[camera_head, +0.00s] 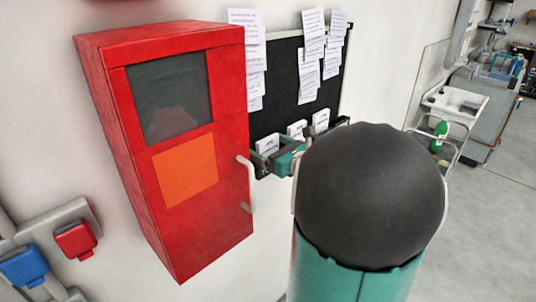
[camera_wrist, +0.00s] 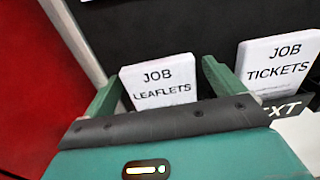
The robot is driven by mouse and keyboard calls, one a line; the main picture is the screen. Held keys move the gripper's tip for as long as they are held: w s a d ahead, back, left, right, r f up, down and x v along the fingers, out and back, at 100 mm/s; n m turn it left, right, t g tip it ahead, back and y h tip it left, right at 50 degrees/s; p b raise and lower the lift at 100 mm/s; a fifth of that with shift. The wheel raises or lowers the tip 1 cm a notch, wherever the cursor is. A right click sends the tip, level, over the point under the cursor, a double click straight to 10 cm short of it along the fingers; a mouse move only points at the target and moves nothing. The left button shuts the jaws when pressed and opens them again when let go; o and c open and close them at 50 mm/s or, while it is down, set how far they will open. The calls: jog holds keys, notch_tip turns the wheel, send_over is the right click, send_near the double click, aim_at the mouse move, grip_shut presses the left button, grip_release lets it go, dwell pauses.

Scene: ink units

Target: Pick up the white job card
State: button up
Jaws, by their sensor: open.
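Small white cards stand in a row along the lower part of a black board. In the wrist view one reads "JOB LEAFLETS" (camera_wrist: 158,82) and the one to its right reads "JOB TICKETS" (camera_wrist: 278,62). In the head view a third white card (camera_head: 320,121) shows, its print too small to read. My gripper (camera_wrist: 161,76) is open. Its two green fingers appear on either side of the "JOB LEAFLETS" card, which is not gripped. I cannot tell how far the fingertips reach along it, and its lower edge is hidden by my gripper.
A red wall cabinet (camera_head: 180,235) with a white handle stands close on the left of my gripper. Paper sheets (camera_head: 313,45) hang on the black board (camera_head: 280,95). Blue and red units (camera_head: 75,240) are at lower left. A white cart (camera_head: 455,103) stands at right, with open floor before it.

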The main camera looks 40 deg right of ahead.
jog(key=shift+w, duration=0.2)
jog(key=c, duration=1.1)
jog(key=shift+o, duration=0.2)
